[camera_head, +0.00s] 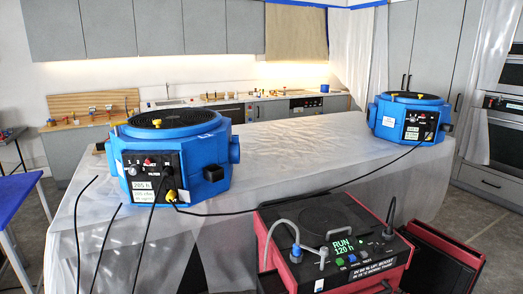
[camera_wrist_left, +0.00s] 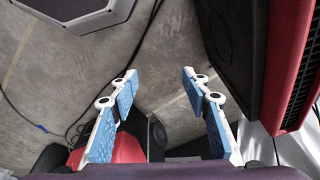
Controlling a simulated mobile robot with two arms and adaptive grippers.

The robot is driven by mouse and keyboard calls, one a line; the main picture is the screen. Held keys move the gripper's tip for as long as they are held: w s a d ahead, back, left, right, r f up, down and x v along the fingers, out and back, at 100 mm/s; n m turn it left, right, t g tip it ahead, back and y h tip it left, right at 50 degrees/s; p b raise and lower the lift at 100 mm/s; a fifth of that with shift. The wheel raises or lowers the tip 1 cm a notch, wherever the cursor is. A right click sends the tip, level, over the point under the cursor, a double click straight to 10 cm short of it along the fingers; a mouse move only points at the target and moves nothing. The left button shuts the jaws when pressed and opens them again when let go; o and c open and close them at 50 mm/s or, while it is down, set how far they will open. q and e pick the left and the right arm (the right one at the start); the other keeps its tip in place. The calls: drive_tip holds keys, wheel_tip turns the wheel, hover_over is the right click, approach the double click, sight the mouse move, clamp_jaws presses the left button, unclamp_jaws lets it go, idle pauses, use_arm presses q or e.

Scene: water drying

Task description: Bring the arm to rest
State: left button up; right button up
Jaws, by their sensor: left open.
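My left gripper (camera_wrist_left: 158,78) shows in the left wrist view. Its two blue-padded fingers stand wide apart with nothing between them. Below it is bare grey floor, with a dark cable on it. Neither gripper shows in the head view, and my right gripper is in neither view.
A red and black machine (camera_head: 345,240) reading "RUN 120 h" stands in front of the sheet-covered counter (camera_head: 290,145). Its red side (camera_wrist_left: 300,75) seems to be close right of my left gripper. Blue units (camera_head: 172,160) and (camera_head: 408,118) sit on the counter, with cables hanging.

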use_arm(q)
drive_tip(key=s+a+f+g, duration=0.1)
drive_tip(key=s+a+f, duration=0.2)
drive_tip(key=s+f, duration=1.3)
drive_tip(key=shift+s, duration=0.7)
drive_tip(key=shift+f, duration=0.1)
